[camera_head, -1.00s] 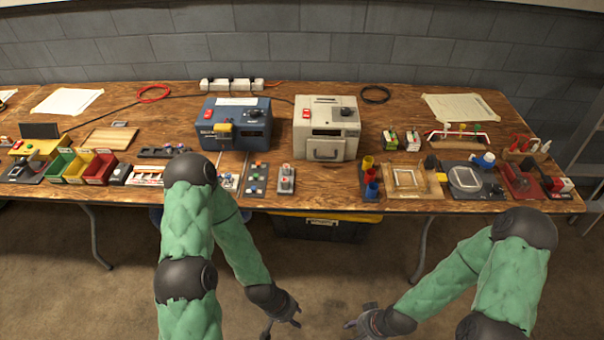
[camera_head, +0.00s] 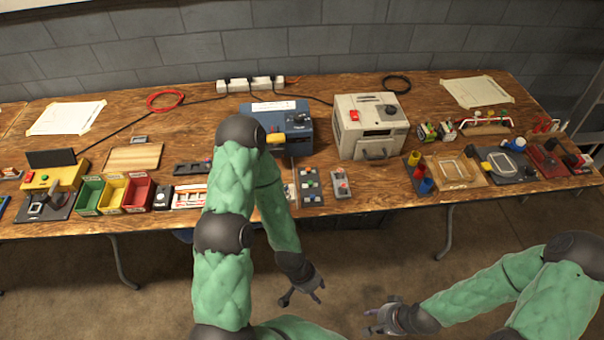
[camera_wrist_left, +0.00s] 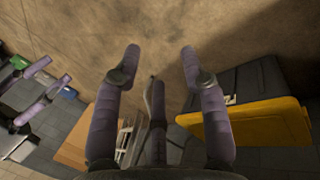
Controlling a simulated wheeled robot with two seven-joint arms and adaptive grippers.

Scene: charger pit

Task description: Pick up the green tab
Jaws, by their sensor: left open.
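I cannot single out a green tab for certain. Small green-and-white pieces (camera_head: 427,132) stand on the table to the right of the beige box, and a rack (camera_head: 487,127) with small coloured tops and red ends is beside them; their details are too small to tell. My left gripper (camera_head: 303,294) is open and empty, in front of and below the table edge.
The wooden table (camera_head: 260,222) is crowded with a blue box (camera_head: 295,135), a beige box (camera_head: 372,130), a green bin (camera_head: 88,196) beside yellow and red ones, and small fixtures. A yellow-lidded black crate (camera_wrist_left: 255,125) shows in the left wrist view. The floor in front is clear.

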